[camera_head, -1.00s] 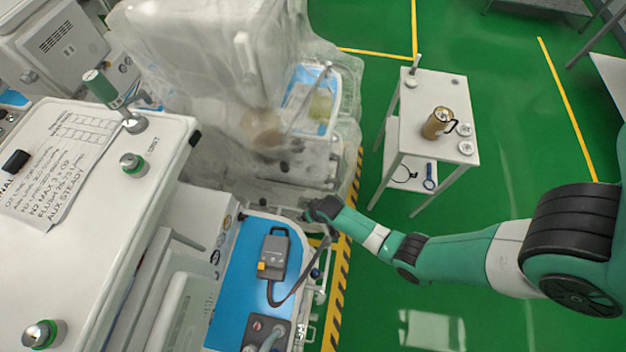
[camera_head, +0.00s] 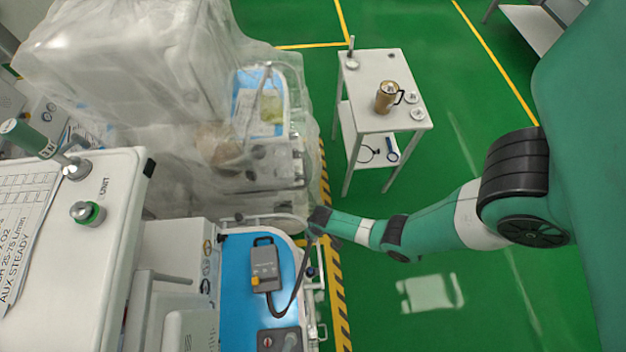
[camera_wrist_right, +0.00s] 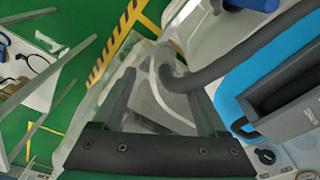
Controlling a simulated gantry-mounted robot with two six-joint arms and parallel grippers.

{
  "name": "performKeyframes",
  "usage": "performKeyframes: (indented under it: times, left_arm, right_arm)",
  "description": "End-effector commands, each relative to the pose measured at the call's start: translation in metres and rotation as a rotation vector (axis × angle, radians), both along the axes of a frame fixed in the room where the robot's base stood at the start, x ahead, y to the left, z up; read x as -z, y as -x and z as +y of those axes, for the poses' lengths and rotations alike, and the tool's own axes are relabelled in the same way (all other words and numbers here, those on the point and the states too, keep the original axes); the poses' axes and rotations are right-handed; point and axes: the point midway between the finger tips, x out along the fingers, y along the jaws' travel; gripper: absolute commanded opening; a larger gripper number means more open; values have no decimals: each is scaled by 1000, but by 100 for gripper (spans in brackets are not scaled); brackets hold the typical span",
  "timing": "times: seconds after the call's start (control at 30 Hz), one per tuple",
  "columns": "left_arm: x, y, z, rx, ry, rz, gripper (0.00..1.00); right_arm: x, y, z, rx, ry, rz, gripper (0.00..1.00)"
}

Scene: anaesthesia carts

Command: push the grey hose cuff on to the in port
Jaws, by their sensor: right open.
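My right gripper (camera_head: 318,222) is at the far right corner of the cart with the blue top (camera_head: 235,268). In the right wrist view the two dark fingers of my right gripper (camera_wrist_right: 160,82) stand apart. A dark grey hose (camera_wrist_right: 240,62) curves down from the upper right and bends near the right fingertip. A paler grey piece (camera_wrist_right: 168,58) at the bend may be the cuff; I cannot tell whether it lies between the fingers. No in port can be made out for certain. My left gripper is out of view.
A grey handled device (camera_head: 264,270) sits on the blue top. Clear plastic sheeting (camera_head: 215,150) covers the machine just beyond my right gripper. A white trolley (camera_head: 378,100) with a brown jug (camera_head: 386,97) stands beyond. Green floor is open at right.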

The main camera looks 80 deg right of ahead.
Motion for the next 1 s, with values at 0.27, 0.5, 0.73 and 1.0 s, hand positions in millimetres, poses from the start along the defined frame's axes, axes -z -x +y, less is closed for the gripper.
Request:
performKeyframes:
  times: [0.27, 0.5, 0.73, 1.0]
  left_arm:
    - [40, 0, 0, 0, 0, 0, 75]
    - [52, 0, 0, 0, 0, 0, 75]
    - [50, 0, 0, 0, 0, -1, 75]
    - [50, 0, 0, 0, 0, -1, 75]
  right_arm:
    - [40, -6, 4, -1, 1, -1, 76]
    - [51, -8, 2, 0, 0, 0, 76]
    - [50, -8, 2, 0, 0, 0, 57]
    - [50, -8, 2, 0, 0, 0, 9]
